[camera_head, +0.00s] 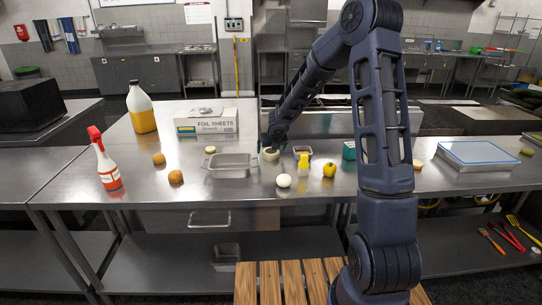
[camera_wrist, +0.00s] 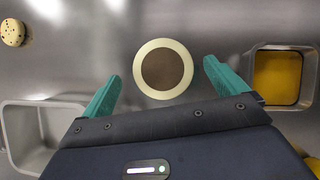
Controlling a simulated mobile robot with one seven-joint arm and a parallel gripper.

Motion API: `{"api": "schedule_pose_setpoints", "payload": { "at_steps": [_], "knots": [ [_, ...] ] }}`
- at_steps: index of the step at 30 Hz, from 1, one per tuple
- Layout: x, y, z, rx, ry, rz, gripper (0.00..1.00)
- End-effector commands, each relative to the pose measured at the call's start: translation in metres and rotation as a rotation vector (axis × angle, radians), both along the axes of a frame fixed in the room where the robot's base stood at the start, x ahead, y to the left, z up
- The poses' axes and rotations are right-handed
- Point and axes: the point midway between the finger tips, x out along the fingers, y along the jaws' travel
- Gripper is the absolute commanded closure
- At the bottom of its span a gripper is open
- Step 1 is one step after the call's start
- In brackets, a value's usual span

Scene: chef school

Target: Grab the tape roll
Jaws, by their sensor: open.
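The tape roll (camera_wrist: 163,43) is a cream ring around a brown centre, seen from above in the wrist view. It lies flat on the steel table, and in the head view it shows as a small cream roll (camera_head: 270,156) just below the arm's end. My gripper (camera_wrist: 161,74) is open, with its two green fingers spread. The roll appears between and slightly ahead of the fingertips, with a visible gap on each side. Nothing is held. In the head view my gripper is small and its fingers are hard to make out.
A metal pan (camera_head: 231,170) stands left of the roll, and a small container with yellow contents (camera_wrist: 277,78) stands right. A white egg-like object (camera_head: 284,181), a yellow item (camera_head: 303,168) and a yellow fruit (camera_head: 329,170) are nearby. A foil sheets box (camera_head: 207,128) stands behind.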

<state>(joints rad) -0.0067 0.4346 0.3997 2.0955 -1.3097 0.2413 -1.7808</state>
Motion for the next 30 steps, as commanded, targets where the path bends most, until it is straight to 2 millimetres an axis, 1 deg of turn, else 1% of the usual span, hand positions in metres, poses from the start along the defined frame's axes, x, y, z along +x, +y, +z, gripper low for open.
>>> {"api": "schedule_pose_setpoints", "payload": {
  "at_steps": [1, 6, 10, 17, 20, 21, 23, 24, 25, 30],
  "knots": [
    [0.003, 0.0, -0.008, -0.002, 0.003, 0.003, 0.03],
    [0.014, 0.0, -0.023, -0.001, 0.0, 0.001, 0.03],
    [0.017, 0.001, -0.028, 0.0, -0.001, 0.001, 0.03],
    [0.017, 0.001, -0.028, 0.0, -0.001, 0.0, 0.03],
    [0.017, 0.001, -0.028, 0.0, -0.001, 0.0, 0.2],
    [0.017, 0.001, -0.028, 0.0, -0.001, 0.0, 0.28],
    [0.017, 0.001, -0.028, 0.0, -0.001, 0.0, 0.4],
    [0.017, 0.001, -0.028, 0.0, -0.001, 0.0, 0.48],
    [0.017, 0.001, -0.028, 0.0, -0.001, 0.0, 0.52],
    [0.017, 0.001, -0.028, 0.0, -0.001, 0.0, 0.52]
  ]
}}
